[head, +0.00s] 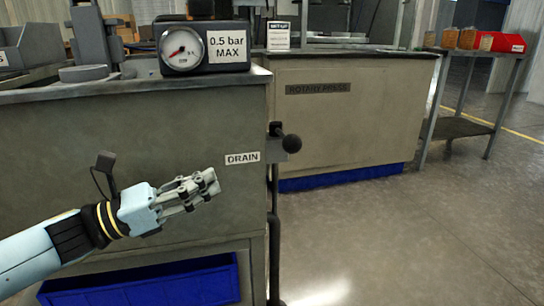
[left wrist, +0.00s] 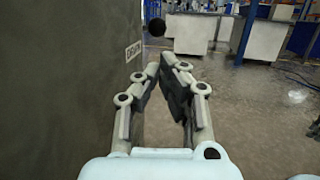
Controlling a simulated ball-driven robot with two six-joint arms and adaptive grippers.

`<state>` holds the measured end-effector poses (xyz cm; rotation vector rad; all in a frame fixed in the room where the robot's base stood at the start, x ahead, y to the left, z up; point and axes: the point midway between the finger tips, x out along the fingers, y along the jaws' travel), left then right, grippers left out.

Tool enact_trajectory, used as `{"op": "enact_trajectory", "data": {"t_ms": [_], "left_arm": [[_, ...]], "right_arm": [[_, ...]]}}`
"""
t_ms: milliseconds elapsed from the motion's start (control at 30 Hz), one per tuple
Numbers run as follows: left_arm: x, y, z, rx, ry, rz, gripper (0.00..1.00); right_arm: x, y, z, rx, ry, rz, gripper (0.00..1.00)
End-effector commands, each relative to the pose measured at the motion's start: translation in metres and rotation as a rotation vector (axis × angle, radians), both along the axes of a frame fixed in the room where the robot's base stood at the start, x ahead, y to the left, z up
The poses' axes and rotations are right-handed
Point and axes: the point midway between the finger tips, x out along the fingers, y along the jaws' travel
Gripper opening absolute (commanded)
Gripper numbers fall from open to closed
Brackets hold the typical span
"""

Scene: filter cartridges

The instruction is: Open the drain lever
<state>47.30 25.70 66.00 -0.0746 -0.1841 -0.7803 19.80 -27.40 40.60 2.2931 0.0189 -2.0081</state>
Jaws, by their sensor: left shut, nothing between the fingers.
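The drain lever (head: 289,143) has a dark ball knob and is mounted at the right edge of the grey cabinet, beside the DRAIN label (head: 242,158). A dark pipe (head: 274,235) runs down below it. My left gripper (head: 212,181) is shut and empty, in front of the cabinet, to the left of and lower than the knob and apart from it. In the left wrist view, the knob (left wrist: 156,27) shows beyond the fingertips, slightly left of them, with the label (left wrist: 133,51) on the cabinet face at left. My right gripper is not in view.
A pressure gauge (head: 183,48) with a 0.5 bar MAX sign stands on the cabinet top. A second cabinet (head: 345,120) marked ROTARY PRESS stands behind to the right. The floor (head: 420,235) at right is clear.

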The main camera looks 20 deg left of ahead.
Motion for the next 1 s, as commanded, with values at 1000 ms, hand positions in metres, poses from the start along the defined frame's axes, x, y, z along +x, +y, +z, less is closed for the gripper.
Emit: {"op": "enact_trajectory", "data": {"t_ms": [1000], "left_arm": [[0.091,-0.089,0.024,0.0,0.002,0.003,0.0]], "right_arm": [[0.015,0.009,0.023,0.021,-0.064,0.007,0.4]]}}
